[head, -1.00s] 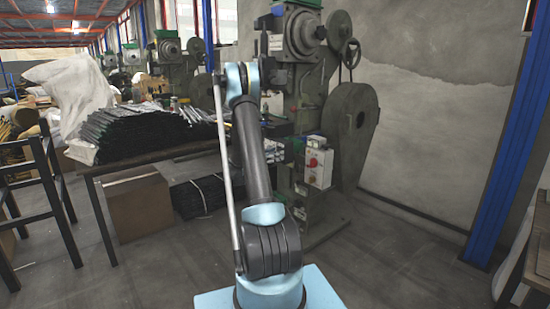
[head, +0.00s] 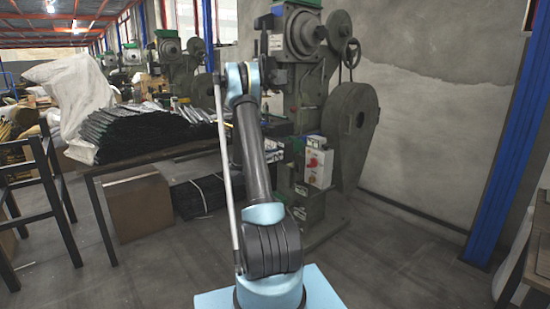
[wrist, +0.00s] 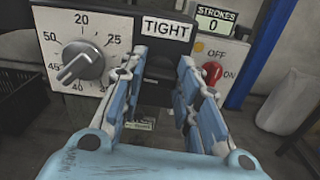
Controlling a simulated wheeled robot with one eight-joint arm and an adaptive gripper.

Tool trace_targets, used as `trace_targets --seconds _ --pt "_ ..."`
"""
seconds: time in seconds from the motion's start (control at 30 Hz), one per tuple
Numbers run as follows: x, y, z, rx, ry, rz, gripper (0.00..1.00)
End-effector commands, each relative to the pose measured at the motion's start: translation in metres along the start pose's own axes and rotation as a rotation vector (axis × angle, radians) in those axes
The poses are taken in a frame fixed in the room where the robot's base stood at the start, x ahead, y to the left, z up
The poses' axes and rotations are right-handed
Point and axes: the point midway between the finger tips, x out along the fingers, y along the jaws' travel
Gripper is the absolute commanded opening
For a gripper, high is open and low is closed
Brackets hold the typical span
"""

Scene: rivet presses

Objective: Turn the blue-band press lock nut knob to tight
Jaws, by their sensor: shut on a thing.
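The press (head: 300,100) stands beyond my arm in the head view, a grey-green machine with a large wheel guard. I cannot make out a blue band on it. In the wrist view a white "TIGHT" label (wrist: 167,29) sits on the dark panel. The lock nut knob (wrist: 160,67) is a dark shape just below the label, mostly hidden between the fingers, so its angle cannot be read. My gripper (wrist: 160,75) has its blue fingers on either side of it and is shut on it.
Left of the fingers is a numbered dial (wrist: 80,63), its pointer toward the lower left. Right of them are a strokes counter (wrist: 213,21) reading 0 and a red OFF/ON switch (wrist: 212,72). A table (head: 150,155) stacked with dark strips stands left of the press.

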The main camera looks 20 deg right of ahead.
Motion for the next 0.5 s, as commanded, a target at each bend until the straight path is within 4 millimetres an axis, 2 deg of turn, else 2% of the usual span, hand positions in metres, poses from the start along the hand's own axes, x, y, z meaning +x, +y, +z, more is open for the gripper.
trace_targets --seconds 0.5 --pt "0.0002 0.0003 -0.0002 0.426 0.000 0.004 0.06"
